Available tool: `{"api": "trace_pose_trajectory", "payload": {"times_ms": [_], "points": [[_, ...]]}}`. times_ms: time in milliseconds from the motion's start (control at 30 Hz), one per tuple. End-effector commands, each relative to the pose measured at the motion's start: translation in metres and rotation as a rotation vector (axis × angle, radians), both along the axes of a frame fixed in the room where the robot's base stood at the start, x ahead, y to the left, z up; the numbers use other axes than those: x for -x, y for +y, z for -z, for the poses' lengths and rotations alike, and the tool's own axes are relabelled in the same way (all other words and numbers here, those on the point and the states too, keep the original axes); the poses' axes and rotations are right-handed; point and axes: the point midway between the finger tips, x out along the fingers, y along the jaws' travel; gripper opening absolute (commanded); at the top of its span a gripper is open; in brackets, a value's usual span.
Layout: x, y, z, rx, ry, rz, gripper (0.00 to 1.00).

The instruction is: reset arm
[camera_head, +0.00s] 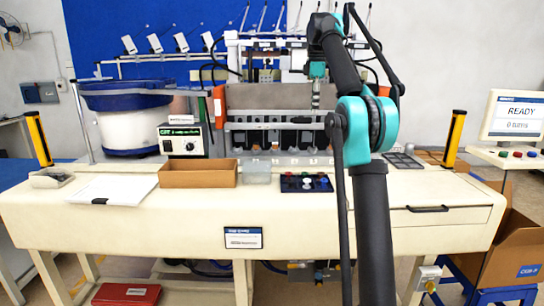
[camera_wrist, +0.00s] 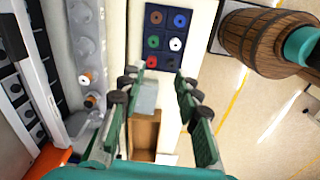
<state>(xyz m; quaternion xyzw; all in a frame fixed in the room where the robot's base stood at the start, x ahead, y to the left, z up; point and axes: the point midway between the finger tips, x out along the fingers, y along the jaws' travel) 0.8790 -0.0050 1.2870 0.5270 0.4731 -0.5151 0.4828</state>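My arm rises from the front of the bench and bends over it. My gripper (camera_head: 316,100) hangs down over the back part of the bench, in front of the feeder fixture. In the wrist view my gripper (camera_wrist: 160,78) has its two green fingers spread wide apart, with nothing held between them. A clear box (camera_wrist: 146,96) and a brown open tray (camera_wrist: 143,130) show below and between the fingers, on the bench and apart from them. In the head view the clear box (camera_head: 257,172) stands right of the brown tray (camera_head: 198,173).
A dark pad (camera_head: 306,183) with coloured pieces lies right of the clear box. The bowl feeder (camera_head: 127,120) and a control box (camera_head: 184,140) stand at left. A fixture (camera_head: 278,135) with several slots stands behind. A monitor (camera_head: 515,115) reads READY. The bench's front right (camera_head: 440,195) is clear.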

Motion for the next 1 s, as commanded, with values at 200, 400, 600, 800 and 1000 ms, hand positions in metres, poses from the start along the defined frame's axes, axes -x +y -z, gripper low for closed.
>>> {"api": "trace_pose_trajectory", "payload": {"times_ms": [200, 400, 600, 800, 1000], "points": [[0.001, -0.003, 0.018, -0.005, -0.023, 0.098, 0.33], [0.009, -0.007, 0.049, -0.015, -0.056, 0.238, 0.33], [0.041, -0.014, 0.111, -0.041, -0.107, 0.469, 0.33], [0.101, -0.021, 0.194, -0.085, -0.163, 0.729, 0.33], [0.184, -0.028, 0.285, -0.143, -0.21, 0.983, 0.33]]}}
